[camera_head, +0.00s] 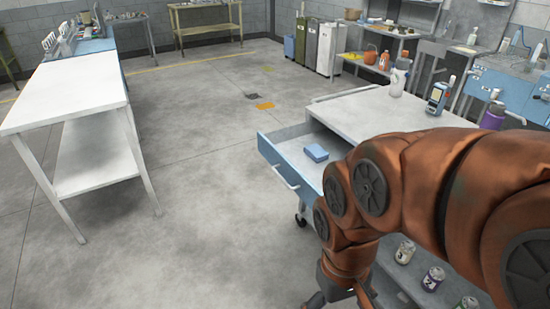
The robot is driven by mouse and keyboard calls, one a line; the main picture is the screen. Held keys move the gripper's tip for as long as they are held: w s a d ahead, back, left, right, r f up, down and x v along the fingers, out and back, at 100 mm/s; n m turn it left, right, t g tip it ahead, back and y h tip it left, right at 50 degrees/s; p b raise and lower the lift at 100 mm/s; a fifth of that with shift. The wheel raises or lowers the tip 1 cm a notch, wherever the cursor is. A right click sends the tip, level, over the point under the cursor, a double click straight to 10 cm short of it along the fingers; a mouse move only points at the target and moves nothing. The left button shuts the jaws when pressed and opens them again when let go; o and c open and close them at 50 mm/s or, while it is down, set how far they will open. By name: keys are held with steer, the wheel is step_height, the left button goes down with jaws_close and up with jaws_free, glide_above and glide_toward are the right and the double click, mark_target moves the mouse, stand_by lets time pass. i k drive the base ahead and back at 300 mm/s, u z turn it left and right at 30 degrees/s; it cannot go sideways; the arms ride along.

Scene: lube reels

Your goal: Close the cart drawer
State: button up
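The cart (372,113) stands right of the middle, with a grey top. Its blue drawer (264,150) is pulled out toward the left and stands open. A light handle (285,177) runs along the drawer's front. A small blue box (316,152) lies inside the drawer. My orange-brown arm covers the right part of the drawer and the cart's near side. My gripper (338,297) is at the bottom edge, below the drawer and partly cut off by the frame. Its fingers do not show clearly.
A spray bottle (397,80), a blue device (436,97) and a purple container (493,115) stand on or near the cart top. Several cans (433,279) sit on the lower shelf. A white table (66,92) stands at left. The floor (205,190) between is clear.

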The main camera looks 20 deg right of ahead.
mark_target(283, 149)
steer(key=z, duration=0.15)
steer(key=k, duration=0.45)
steer(key=u, duration=1.1)
steer(key=i, duration=0.85)
